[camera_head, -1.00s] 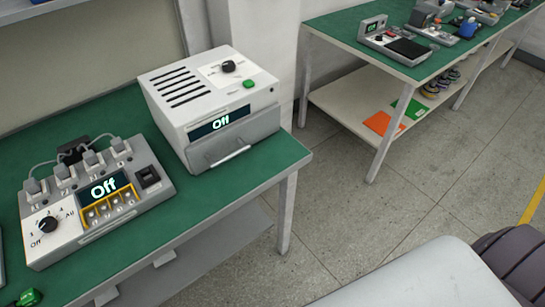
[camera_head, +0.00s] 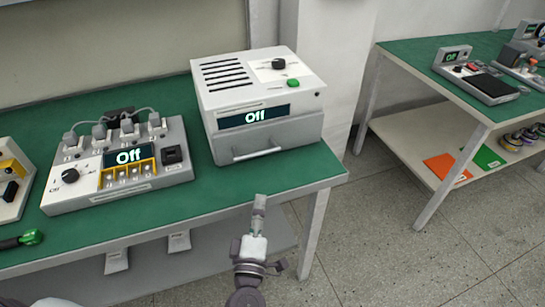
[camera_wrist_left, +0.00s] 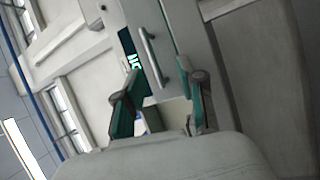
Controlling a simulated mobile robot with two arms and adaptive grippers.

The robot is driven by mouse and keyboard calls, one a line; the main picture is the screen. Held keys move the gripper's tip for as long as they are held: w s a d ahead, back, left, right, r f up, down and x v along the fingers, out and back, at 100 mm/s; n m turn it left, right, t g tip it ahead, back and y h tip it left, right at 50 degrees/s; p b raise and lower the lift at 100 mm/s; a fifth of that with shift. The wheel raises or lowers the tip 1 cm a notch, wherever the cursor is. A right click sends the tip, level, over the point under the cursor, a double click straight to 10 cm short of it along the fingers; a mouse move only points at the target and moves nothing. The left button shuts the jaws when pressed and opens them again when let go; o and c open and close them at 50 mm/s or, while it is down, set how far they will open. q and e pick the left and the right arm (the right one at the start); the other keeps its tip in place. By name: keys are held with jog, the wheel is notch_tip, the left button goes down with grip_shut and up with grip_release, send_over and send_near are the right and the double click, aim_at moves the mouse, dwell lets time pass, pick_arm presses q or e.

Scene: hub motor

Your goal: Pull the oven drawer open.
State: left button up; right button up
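The oven (camera_head: 225,97) is a white box with top vents, a black knob, a green button and a display reading "Off". It stands at the right end of the green bench. Its grey drawer (camera_head: 299,134) is shut, with a bar handle (camera_head: 257,154) low on the front. My left gripper (camera_head: 259,207) is below and in front of the handle, apart from it, seen edge-on. In the left wrist view my left gripper (camera_wrist_left: 157,78) is open and empty, its green-padded fingers spread, with the handle (camera_wrist_left: 152,57) showing beyond and between them. My right gripper is not in view.
A multi-plug charger unit (camera_head: 120,165) reading "Off" stands left of the oven on the bench (camera_head: 205,190). A green-ended tool (camera_head: 22,239) lies at the far left. A second bench (camera_head: 440,85) with devices stands at right. Floor (camera_head: 385,240) between is clear.

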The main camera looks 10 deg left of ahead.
aim_at(257, 155)
pick_arm(q)
jog(key=shift+s+a+r+n+y, duration=0.1)
jog(key=shift+a+r+n+y, duration=0.5)
jog(key=shift+r+n, duration=0.4)
jog(key=x, duration=0.7)
jog(key=p+x, duration=0.1)
jog(key=x, duration=0.5)
jog(key=shift+w+r, duration=0.3)
grip_shut()
